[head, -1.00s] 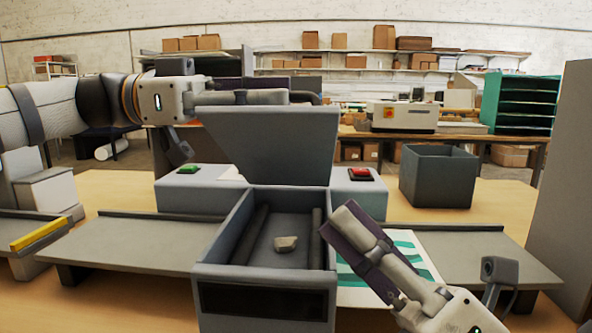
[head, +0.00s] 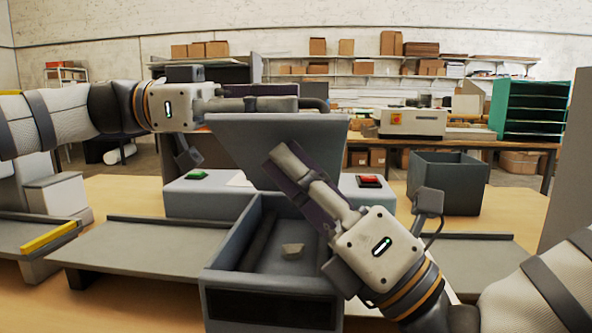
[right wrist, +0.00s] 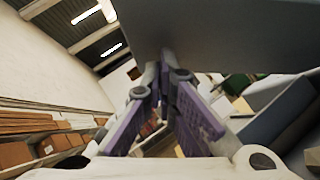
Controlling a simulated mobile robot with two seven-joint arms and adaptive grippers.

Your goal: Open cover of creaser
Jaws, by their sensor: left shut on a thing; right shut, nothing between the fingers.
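The creaser is a grey open-topped box (head: 228,250) in the middle of the table. Its cover (head: 235,140) stands raised at the back, leaning away from the opening. My left gripper (head: 290,102) is shut at the cover's top edge, seemingly on the handle there; the exact contact is hidden. My right gripper (head: 278,160) is shut and empty, in front of the cover and above the box's right side. The right wrist view shows its closed fingers (right wrist: 164,72) below the dark cover (right wrist: 230,35).
A green button (head: 198,175) and a red button (head: 369,181) sit on the grey housing either side. Flat grey side tables (head: 130,250) flank the box. A dark open bin (head: 447,182) stands at the right. A tall grey panel bounds the far right.

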